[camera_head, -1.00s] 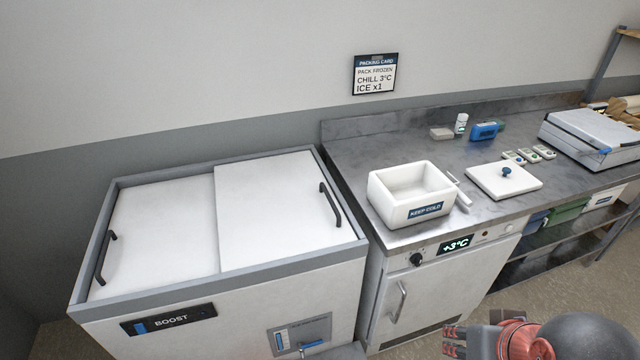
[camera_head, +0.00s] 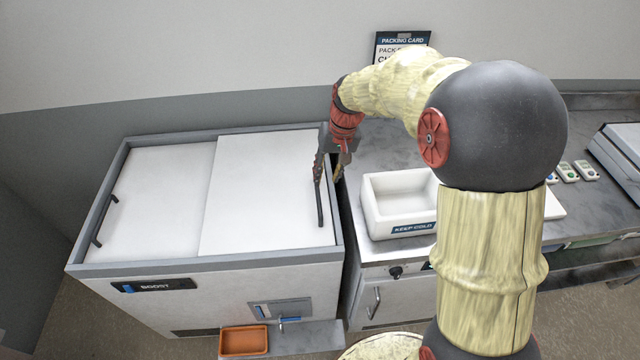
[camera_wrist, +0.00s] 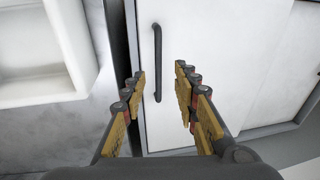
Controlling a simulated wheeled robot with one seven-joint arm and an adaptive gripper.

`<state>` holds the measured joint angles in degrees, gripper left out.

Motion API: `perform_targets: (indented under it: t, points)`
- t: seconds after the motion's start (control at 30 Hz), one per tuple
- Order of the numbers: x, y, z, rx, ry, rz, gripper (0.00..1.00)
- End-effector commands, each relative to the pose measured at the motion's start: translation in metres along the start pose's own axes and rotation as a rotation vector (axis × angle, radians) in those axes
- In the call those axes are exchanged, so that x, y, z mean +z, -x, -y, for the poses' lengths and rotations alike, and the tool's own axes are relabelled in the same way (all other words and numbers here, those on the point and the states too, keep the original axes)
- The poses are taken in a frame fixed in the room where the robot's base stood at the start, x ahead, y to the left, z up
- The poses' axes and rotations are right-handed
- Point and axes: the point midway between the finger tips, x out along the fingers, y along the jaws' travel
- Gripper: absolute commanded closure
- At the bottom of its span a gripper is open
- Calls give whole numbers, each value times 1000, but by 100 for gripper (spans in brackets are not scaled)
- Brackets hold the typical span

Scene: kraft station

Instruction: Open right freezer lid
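The chest freezer has two white sliding lids in a grey frame. The right freezer lid (camera_head: 260,190) overlaps the left lid (camera_head: 155,200) at the middle and lies at the right end. Its black bar handle (camera_head: 320,203) stands near its right edge and shows whole in the wrist view (camera_wrist: 157,62). My gripper (camera_head: 330,180) is above the freezer's right rim, by the handle. In the wrist view my gripper (camera_wrist: 158,88) is open and empty, its fingers spread either side of the handle's near end. I cannot tell whether the fingers reach down to handle height.
A white box (camera_head: 398,205) marked KEEP COLD stands on the steel counter right of the freezer. A narrow dark gap (camera_wrist: 121,50) separates freezer and counter. The left lid has its own handle (camera_head: 103,220). An orange tray (camera_head: 243,342) sits at the freezer's front.

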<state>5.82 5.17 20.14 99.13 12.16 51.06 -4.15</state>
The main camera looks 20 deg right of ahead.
Motion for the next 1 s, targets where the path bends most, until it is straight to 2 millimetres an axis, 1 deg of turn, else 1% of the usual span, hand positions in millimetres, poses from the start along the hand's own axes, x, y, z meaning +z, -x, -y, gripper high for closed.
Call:
perform_targets:
  t: [0.03,0.1,0.2,0.3,0.47,0.6,0.8,0.9,1.0]
  points:
    - [-10,-9,-2,-5,-12,23,70]
    - [-20,-24,-4,-13,-25,42,70]
    - [-29,-40,-7,-20,-38,62,70]
    - [-33,-49,-9,-24,-44,71,70]
    - [-33,-66,-9,-26,-47,74,70]
    - [-31,-89,-9,-26,-47,76,70]
    - [-29,-116,-8,-25,-46,75,70]
    - [-29,-124,-8,-25,-45,73,70]
    - [-29,-128,-7,-25,-45,73,70]
